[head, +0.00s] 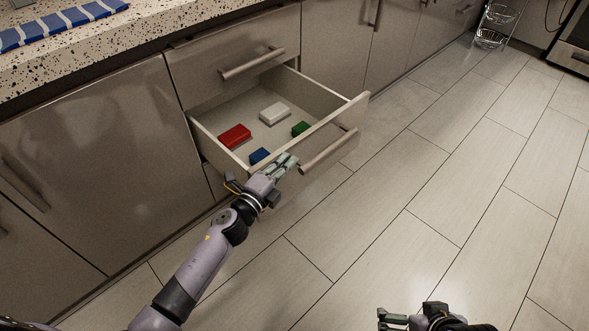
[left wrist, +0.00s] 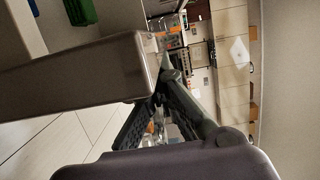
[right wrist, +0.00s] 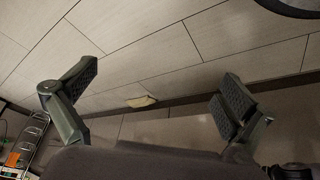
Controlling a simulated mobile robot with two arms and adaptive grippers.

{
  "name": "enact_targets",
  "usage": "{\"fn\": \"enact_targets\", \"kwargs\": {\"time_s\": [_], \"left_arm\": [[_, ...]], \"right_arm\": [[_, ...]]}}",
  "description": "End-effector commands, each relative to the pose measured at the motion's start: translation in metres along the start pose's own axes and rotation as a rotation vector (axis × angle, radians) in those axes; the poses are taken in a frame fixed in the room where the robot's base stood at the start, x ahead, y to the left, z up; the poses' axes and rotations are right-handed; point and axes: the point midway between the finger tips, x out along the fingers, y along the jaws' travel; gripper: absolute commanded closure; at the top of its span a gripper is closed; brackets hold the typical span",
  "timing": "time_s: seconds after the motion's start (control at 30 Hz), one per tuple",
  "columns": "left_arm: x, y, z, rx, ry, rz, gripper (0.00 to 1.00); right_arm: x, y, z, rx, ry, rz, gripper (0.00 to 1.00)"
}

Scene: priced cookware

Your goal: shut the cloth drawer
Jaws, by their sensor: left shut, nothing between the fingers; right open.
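The cloth drawer (head: 255,125) is pulled out below a closed drawer in the counter. It holds a red block-like item (head: 235,137), a white one (head: 274,112), a green one (head: 300,128) and a blue one (head: 259,155). My left gripper (head: 284,164) is shut and empty at the drawer front, near the left end of its bar handle (head: 330,152). In the left wrist view its fingertips (left wrist: 165,74) are close to the drawer front's end (left wrist: 100,68); contact is unclear. My right gripper (right wrist: 160,88) is open and empty, low over the floor, away from the drawer.
Closed cabinet doors (head: 100,150) flank the drawer. A speckled countertop (head: 150,40) with a blue striped cloth (head: 60,25) is above. A wire rack (head: 492,30) stands far right. A small pale item (right wrist: 142,101) lies on the floor. The tiled floor (head: 450,170) is otherwise largely clear.

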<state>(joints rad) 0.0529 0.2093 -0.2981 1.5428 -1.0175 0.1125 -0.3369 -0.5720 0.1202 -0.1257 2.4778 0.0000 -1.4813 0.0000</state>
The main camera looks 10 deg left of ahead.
Motion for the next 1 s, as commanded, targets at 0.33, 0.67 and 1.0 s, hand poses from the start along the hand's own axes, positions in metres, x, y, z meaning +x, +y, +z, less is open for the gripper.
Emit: {"fn": "enact_targets", "kwargs": {"time_s": [0.33,0.67,1.0], "left_arm": [[0.022,0.0,0.097,0.008,-0.016,-0.001,1.0],[0.038,0.001,0.163,0.007,-0.014,-0.001,1.0],[0.051,0.001,0.22,0.005,-0.014,-0.001,1.0]], "right_arm": [[0.006,-0.009,-0.065,-0.008,0.296,-0.018,0.0],[-0.027,-0.023,-0.158,-0.014,0.788,-0.048,0.0],[-0.124,-0.037,-0.221,-0.004,1.425,-0.094,0.0]]}}
